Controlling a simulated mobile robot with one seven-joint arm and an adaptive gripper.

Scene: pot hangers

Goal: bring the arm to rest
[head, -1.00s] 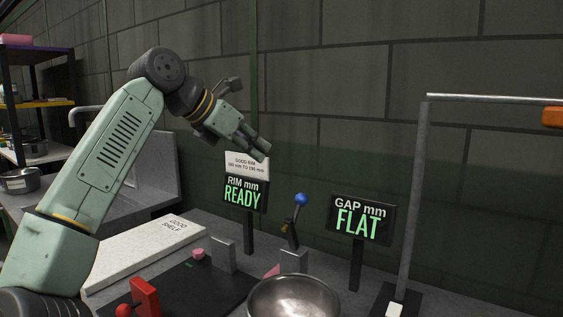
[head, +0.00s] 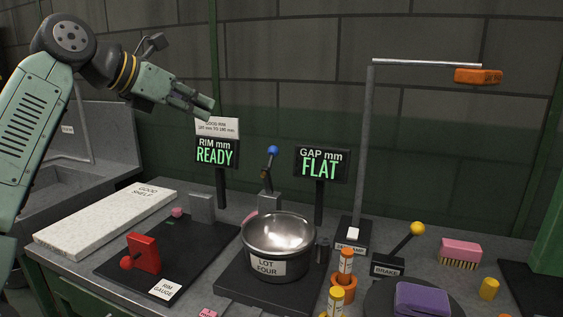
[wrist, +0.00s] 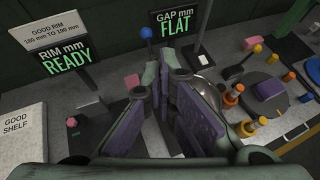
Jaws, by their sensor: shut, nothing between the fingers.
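My gripper (head: 207,108) is shut and empty, held up in the air at the left of the head view. Its fingertips show in front of the top of the white rim card (head: 217,128). In the wrist view my gripper (wrist: 163,88) shows its purple finger pads above the bench, with nothing between them. The arm comes in from the left edge, bent at a raised joint. A steel pot (head: 278,245) labelled LOT FOUR stands upright on a dark plate, below and to the right of my gripper, well apart from it.
The RIM sign (head: 215,153) reads READY and the GAP sign (head: 320,165) reads FLAT. The white GOOD SHELF slab (head: 105,222) is bare. A tall lamp post (head: 364,150), a blue-knobbed lever (head: 272,160), a yellow-knobbed lever (head: 414,232) and a purple sponge (head: 421,299) stand around.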

